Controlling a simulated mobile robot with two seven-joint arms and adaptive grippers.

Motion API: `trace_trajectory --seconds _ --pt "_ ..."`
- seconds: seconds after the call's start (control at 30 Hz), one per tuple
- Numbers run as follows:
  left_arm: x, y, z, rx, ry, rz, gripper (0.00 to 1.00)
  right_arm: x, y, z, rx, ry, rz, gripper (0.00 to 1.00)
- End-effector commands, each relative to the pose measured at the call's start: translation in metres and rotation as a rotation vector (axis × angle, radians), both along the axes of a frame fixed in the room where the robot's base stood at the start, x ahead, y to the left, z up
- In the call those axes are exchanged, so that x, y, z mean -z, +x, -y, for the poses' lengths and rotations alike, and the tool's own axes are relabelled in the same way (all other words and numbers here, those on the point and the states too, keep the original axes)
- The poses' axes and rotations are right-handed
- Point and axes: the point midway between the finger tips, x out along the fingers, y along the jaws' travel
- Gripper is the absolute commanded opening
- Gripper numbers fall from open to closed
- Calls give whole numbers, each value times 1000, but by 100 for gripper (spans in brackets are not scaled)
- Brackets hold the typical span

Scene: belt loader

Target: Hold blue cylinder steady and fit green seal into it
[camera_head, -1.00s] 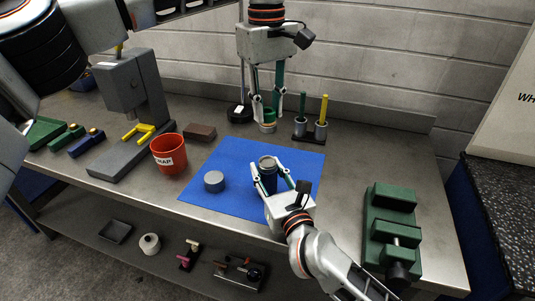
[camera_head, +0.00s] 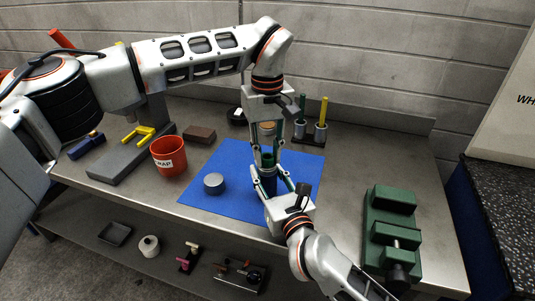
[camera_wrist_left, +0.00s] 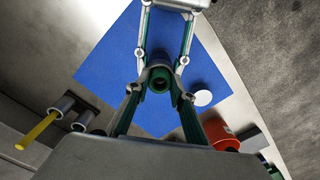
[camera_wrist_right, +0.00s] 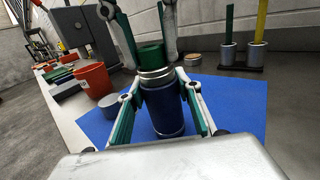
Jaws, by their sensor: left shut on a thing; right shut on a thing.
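The blue cylinder (camera_wrist_right: 166,112) stands upright on the blue mat (camera_head: 225,168), with a silver neck (camera_wrist_right: 156,78) at its top. My right gripper (camera_head: 270,181) is shut around it from the front. The green seal (camera_wrist_right: 150,55) is a short green ring, in line above the neck and touching or nearly touching it in the right wrist view. I cannot tell how deep it sits. My left gripper (camera_head: 267,158) comes down from above, shut on the seal. In the left wrist view the seal's round opening (camera_wrist_left: 160,84) shows between the fingers of both grippers.
A grey cylinder (camera_head: 214,183) stands on the mat, left of the grippers. A red cup (camera_head: 168,156) and a brown block (camera_head: 199,134) stand farther left. A tan-topped cylinder (camera_wrist_right: 193,58) and a holder with upright rods (camera_head: 311,130) stand behind. A green vise (camera_head: 391,228) is at right.

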Motion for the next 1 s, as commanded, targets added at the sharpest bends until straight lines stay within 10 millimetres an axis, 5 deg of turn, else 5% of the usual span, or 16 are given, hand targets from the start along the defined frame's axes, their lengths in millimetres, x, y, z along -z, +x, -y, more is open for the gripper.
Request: trace_trajectory --seconds 0.8,0.83,0.9,1.0 --pt "21 0 -1 1 4 1 10 -1 -1 -1 -4 1 3 0" --pt "21 0 -1 1 4 1 26 -1 -1 -2 -4 1 3 0" --pt "21 0 -1 1 4 1 40 -1 -2 -2 -5 1 4 0" --pt "22 0 -1 2 4 1 40 -2 -2 -2 -6 2 5 0"
